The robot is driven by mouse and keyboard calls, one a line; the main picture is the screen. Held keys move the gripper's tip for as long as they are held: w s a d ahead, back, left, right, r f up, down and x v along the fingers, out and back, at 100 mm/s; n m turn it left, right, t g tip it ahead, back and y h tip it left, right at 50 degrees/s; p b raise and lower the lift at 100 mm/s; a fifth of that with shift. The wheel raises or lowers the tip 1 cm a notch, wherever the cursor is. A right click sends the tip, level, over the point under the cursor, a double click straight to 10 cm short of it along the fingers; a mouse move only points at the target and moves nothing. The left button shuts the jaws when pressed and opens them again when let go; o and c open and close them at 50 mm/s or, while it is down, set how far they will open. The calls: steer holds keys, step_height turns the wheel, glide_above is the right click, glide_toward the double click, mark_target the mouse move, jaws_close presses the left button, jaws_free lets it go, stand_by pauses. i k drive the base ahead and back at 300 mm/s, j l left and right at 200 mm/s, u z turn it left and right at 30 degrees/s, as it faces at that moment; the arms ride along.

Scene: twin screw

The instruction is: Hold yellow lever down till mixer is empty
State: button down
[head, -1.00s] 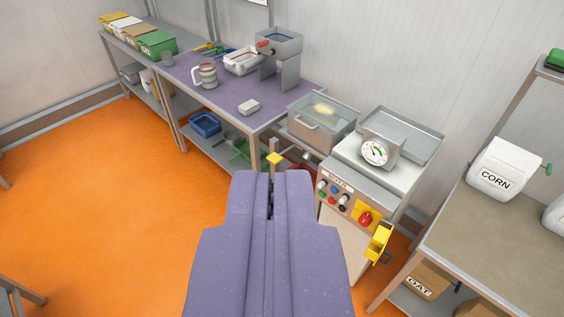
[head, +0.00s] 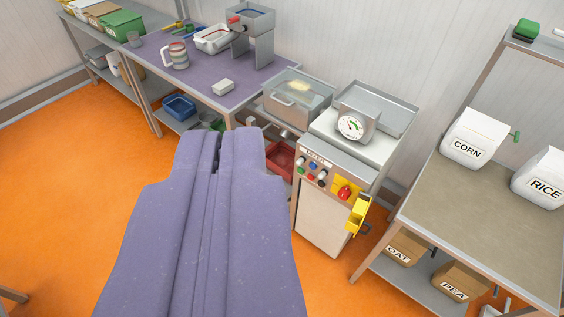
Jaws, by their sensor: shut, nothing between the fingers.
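The mixer is a grey cabinet (head: 325,215) with a control panel (head: 318,172) of coloured knobs. A clear-lidded trough (head: 292,100) sits at its left, with pale yellow material visible inside. The yellow-tipped lever is not visible now; my gripper seems to cover its place left of the cabinet. My gripper (head: 218,140) is purple, shut and empty, in front of the trough and lower left of it. Whether it touches anything is hidden. A yellow holder (head: 357,214) hangs on the cabinet's right front edge.
A red bin (head: 280,158) is under the trough. A purple-topped table (head: 200,75) stands at left with a mug (head: 175,56) and a white block (head: 223,86). A bench (head: 460,230) with a CORN bag (head: 473,138) stands right. Orange floor (head: 70,200) is clear at left.

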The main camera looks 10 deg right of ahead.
mark_target(261, 131)
steer(key=i+l, duration=0.1)
steer(key=i, duration=0.45)
steer(key=i+u, duration=0.1)
steer(key=i, duration=0.45)
steer(key=i+l+u, duration=0.1)
steer(key=i, duration=0.45)
steer(key=i+l, duration=0.25)
steer(key=i, duration=0.3)
steer(key=i+l+u, duration=0.1)
steer(key=i, duration=0.45)
steer(key=l, duration=0.1)
